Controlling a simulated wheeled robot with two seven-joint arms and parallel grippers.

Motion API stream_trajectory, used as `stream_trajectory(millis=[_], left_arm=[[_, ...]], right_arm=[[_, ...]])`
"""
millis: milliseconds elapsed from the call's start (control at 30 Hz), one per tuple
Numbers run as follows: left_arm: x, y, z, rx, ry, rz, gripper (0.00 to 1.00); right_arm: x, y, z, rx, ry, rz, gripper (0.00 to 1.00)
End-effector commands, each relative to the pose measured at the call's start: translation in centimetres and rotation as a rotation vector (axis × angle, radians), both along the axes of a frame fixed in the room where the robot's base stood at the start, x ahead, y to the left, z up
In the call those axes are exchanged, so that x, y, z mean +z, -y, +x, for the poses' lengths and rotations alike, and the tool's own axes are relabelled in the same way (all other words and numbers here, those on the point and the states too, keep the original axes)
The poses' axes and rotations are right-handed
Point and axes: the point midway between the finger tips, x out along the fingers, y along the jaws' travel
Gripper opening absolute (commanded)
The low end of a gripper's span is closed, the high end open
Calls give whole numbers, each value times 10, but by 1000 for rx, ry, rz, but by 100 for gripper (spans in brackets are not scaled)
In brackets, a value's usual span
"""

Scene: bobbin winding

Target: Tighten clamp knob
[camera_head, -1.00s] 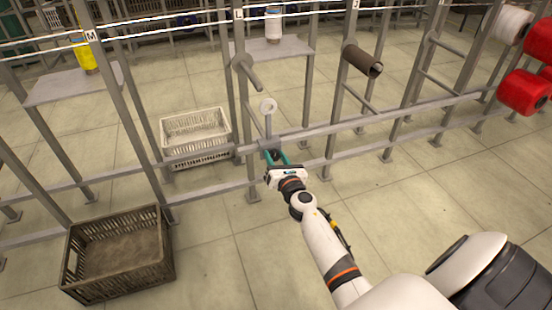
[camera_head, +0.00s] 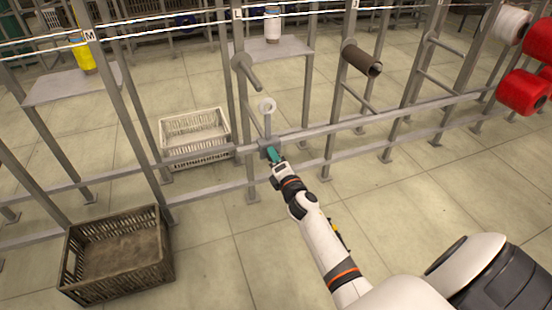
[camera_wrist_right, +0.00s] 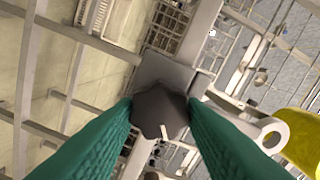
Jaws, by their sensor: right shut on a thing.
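The clamp knob (camera_wrist_right: 160,112) is dark grey and lobed, with a small pale mark on its face. It sits on the front of a grey clamp block (camera_wrist_right: 165,72) on the rack's rail. My right gripper (camera_wrist_right: 160,120) has green fingers shut on the knob, one on each side. In the head view the right gripper (camera_head: 275,156) reaches the clamp (camera_head: 268,146), and the knob is hidden behind the fingers. A post with a white ring guide (camera_head: 266,105) rises from the clamp. My left gripper is not in view.
A brown crate (camera_head: 165,245) stands on the floor at the left. A white crate (camera_head: 163,128) stands behind the rail. Grey uprights and rails surround the clamp. An empty spindle (camera_head: 253,76) and a dark tube (camera_head: 362,60) project above. Red spools (camera_head: 521,92) hang at the right.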

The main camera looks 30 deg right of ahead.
Motion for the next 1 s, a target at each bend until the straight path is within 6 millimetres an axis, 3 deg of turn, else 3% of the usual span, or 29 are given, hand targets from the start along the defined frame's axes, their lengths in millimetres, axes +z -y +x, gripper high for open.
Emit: stream_trajectory(millis=[767,1000], left_arm=[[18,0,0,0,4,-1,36],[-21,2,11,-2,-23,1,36]], right_arm=[[-3,0,-1,-3,169,721,14],[-4,0,-1,-4,221,941,14]])
